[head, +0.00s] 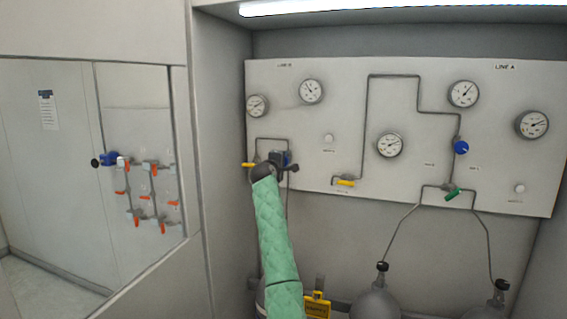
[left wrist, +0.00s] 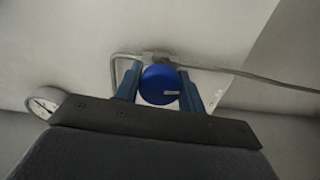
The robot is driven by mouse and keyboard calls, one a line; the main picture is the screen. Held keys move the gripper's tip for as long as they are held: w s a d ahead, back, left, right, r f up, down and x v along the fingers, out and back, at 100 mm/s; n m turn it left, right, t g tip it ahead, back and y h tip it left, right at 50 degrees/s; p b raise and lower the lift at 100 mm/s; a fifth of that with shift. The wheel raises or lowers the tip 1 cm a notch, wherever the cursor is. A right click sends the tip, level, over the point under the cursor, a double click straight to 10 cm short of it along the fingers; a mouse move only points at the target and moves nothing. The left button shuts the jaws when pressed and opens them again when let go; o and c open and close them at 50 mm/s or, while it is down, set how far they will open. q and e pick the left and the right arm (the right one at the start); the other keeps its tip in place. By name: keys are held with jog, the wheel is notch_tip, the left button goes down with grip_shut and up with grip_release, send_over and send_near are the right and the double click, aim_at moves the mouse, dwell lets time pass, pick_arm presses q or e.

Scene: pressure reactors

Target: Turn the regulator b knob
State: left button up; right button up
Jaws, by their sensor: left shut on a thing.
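The regulator b knob (left wrist: 160,84) is a round blue knob with a white mark, on the LINE B side of the panel. My left gripper (left wrist: 160,92) has one blue finger on each side of it and is shut on it. In the head view my left gripper (head: 287,160) is at the panel's left part, with my green-sleeved arm below it. There the knob is mostly hidden behind the gripper. My right gripper is not in view.
The panel (head: 350,80) carries several gauges, a yellow valve handle (head: 345,183), another blue knob (head: 461,147) and a green valve handle (head: 452,194). Another yellow handle (head: 248,165) is just left of my gripper. Gas cylinders (head: 376,303) stand below.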

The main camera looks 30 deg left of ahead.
pick_arm(q)
jog(key=shift+n, duration=0.6)
jog(key=shift+f, duration=0.1)
